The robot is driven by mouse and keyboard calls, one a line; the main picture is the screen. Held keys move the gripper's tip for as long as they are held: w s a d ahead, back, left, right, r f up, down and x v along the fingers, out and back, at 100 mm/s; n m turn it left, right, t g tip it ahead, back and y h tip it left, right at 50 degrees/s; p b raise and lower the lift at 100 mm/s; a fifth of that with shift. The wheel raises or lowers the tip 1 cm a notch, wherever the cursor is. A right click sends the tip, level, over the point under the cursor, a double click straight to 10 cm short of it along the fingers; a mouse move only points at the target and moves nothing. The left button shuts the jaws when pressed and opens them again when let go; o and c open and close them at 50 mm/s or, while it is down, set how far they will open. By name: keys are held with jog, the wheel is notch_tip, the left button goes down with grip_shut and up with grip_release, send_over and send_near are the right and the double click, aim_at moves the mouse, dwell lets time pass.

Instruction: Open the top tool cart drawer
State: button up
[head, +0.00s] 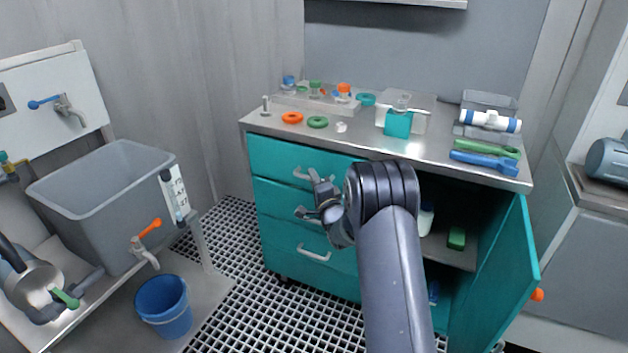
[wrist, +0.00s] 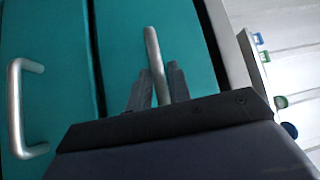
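The tool cart (head: 275,190) is teal with a grey top. Its top drawer (head: 268,155) looks flush with the cart front. The top drawer's handle (head: 300,174) is a grey bar, partly hidden by my gripper (head: 322,196) in the head view. In the wrist view, this handle (wrist: 152,45) runs between the two fingers of my gripper (wrist: 159,80). The second drawer's handle (wrist: 15,105) stands free at the left of the wrist view.
The cart's right door (head: 505,270) hangs open toward the front, beside a shelf with a green item (head: 456,238). Rings, bottles and tools lie on the cart top. A grey tank (head: 105,190) and a blue bucket (head: 165,305) stand left. Grated floor lies between.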

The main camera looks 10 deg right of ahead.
grip_shut()
jog(key=shift+s+a+f, duration=0.1)
jog(key=shift+s, duration=0.05)
jog(key=s+a+b, duration=0.5)
jog(key=s+a, duration=0.2)
jog(key=s, duration=0.3)
jog(key=s+a+b, duration=0.6)
jog(key=s+a, duration=0.2)
jog(key=s, duration=0.3)
jog(key=shift+o, duration=1.8)
grip_release()
jog(key=shift+a, duration=0.1)
